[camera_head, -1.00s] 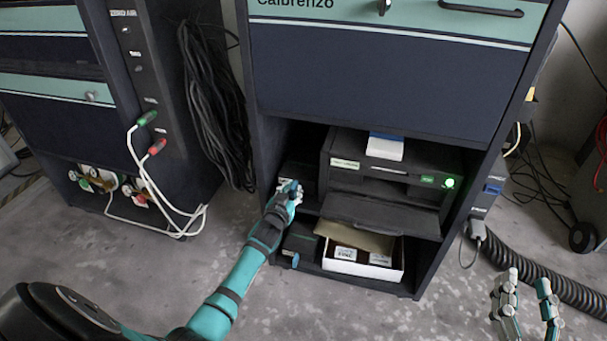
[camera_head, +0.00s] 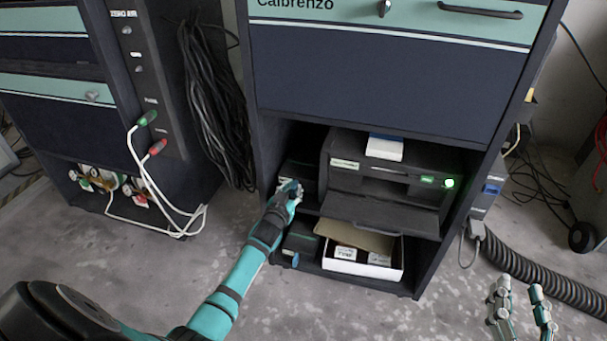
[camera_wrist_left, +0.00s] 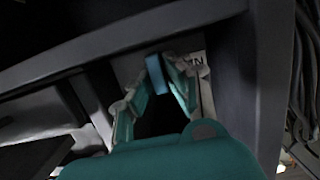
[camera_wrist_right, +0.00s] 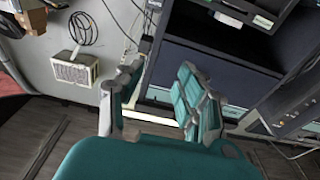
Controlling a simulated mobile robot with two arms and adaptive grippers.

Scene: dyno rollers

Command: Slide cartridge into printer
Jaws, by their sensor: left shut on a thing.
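The black printer (camera_head: 345,180) stands on the upper shelf of the cabinet, with a green light on its front and its front flap (camera_head: 385,215) folded down. My left gripper (camera_head: 290,190) is at the left end of this shelf, beside the printer. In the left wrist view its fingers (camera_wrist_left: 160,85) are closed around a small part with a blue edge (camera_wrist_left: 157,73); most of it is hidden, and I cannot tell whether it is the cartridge. My right gripper (camera_head: 518,300) is open and empty over the floor at lower right, apart from the printer; its fingers also show in the right wrist view (camera_wrist_right: 155,100).
On the lower shelf an open white box (camera_head: 345,268) holds dark items with white labels, with a dark item (camera_head: 300,240) to its left. A blue and white box (camera_head: 385,147) lies on the printer. A black corrugated hose (camera_head: 545,280) runs along the floor at right.

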